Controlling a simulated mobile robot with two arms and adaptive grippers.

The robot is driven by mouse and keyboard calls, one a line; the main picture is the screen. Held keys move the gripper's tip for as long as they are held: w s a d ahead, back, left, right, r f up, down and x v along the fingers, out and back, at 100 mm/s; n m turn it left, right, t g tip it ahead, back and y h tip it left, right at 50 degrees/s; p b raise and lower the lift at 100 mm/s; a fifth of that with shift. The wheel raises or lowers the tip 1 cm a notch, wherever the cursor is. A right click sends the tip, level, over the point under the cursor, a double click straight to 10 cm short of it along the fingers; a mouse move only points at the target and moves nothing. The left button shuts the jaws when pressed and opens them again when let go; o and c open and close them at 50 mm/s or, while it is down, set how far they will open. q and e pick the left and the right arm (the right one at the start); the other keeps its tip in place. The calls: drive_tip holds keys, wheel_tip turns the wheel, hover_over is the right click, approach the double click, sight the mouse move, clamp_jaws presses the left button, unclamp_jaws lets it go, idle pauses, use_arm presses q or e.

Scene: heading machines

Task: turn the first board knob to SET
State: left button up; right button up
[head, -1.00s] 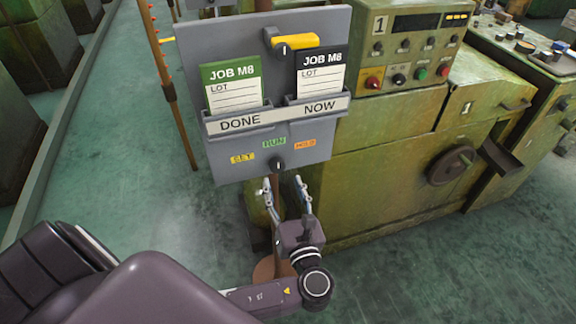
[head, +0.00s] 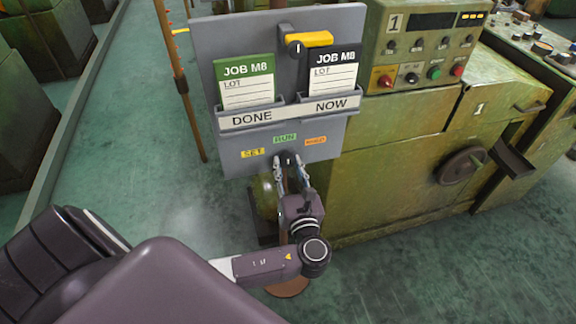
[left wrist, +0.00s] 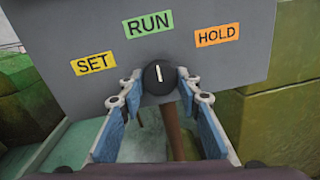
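The board knob (left wrist: 159,77) is a round black knob with a white pointer line, near the board's lower edge. Its line points up at the green RUN label (left wrist: 149,23). The yellow SET label (left wrist: 94,63) is left of the knob and the orange HOLD label (left wrist: 217,35) is right. In the head view the knob (head: 288,159) sits under RUN. My left gripper (left wrist: 160,88) is open, its blue-padded fingers on either side of the knob, with gaps to it visible. It also shows in the head view (head: 291,167). My right gripper is not in view.
The grey board (head: 231,153) carries two job cards in DONE and NOW pockets and a yellow-handled part (head: 309,39) at its top. A green machine (head: 400,150) with a control panel and handwheel stands close on the right. Open floor lies to the left.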

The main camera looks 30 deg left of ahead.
use_arm(q)
drive_tip(key=shift+c, duration=1.3)
drive_tip(key=n+b, duration=0.1)
drive_tip(key=n, duration=0.2)
drive_tip(key=shift+d+f, duration=0.1)
drive_tip(key=shift+f, duration=0.05)
drive_tip(key=n+b, duration=0.1)
drive_tip(key=n, duration=0.2)
drive_tip(key=n+b, duration=0.2)
drive_tip(key=n, duration=0.2)
drive_tip(key=shift+w+y+b, duration=0.1)
drive_tip(key=shift+y+b, duration=0.2)
drive_tip(key=shift+b, duration=0.1)
drive_tip(key=shift+n+b, duration=0.75)
drive_tip(key=shift+n, duration=0.35)
